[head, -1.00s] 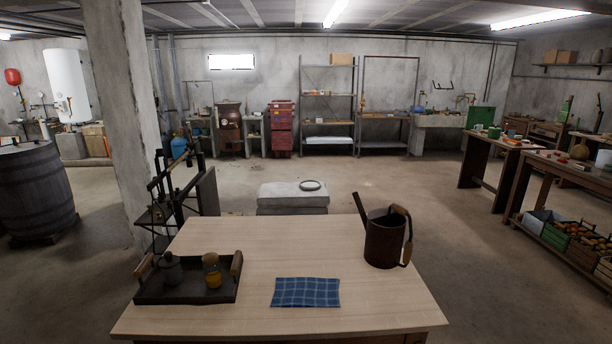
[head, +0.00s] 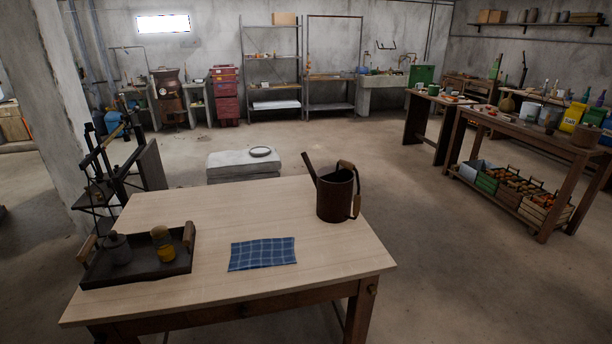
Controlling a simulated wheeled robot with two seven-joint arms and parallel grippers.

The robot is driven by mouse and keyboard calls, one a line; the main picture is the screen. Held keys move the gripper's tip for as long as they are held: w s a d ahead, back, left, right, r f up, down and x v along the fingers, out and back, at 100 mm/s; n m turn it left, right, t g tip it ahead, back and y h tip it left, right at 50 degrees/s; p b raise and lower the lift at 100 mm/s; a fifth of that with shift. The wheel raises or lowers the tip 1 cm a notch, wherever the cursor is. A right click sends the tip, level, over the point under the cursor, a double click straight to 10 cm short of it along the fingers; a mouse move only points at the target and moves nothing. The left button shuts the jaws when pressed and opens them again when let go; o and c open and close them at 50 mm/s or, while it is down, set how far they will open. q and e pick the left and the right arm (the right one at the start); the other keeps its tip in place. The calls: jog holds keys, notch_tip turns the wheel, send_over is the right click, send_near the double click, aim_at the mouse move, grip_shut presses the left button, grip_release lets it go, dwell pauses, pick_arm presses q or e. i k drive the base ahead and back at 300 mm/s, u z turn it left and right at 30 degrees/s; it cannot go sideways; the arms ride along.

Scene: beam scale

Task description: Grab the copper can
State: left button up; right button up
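A dark brown, copper-toned can (head: 336,195) with a long spout stands upright near the back right corner of the wooden table (head: 215,285). Its spout points up and to the left. Its wooden-gripped handle is on its right side. Nothing touches the can. Neither of my grippers shows in the head view.
A dark tray (head: 150,268) with wooden handles holds a small grey pot (head: 118,250) and a yellow-brown jar (head: 163,243). A blue checked cloth (head: 262,254) lies mid-table. A concrete block (head: 243,167) stands behind. A long workbench (head: 520,130) is at right; floor between is clear.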

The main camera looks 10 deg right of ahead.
aim_at(334, 185)
jog(key=z, duration=1.9)
jog(key=i, duration=3.75)
jog(key=u, duration=1.75)
jog(key=i, duration=2.7)
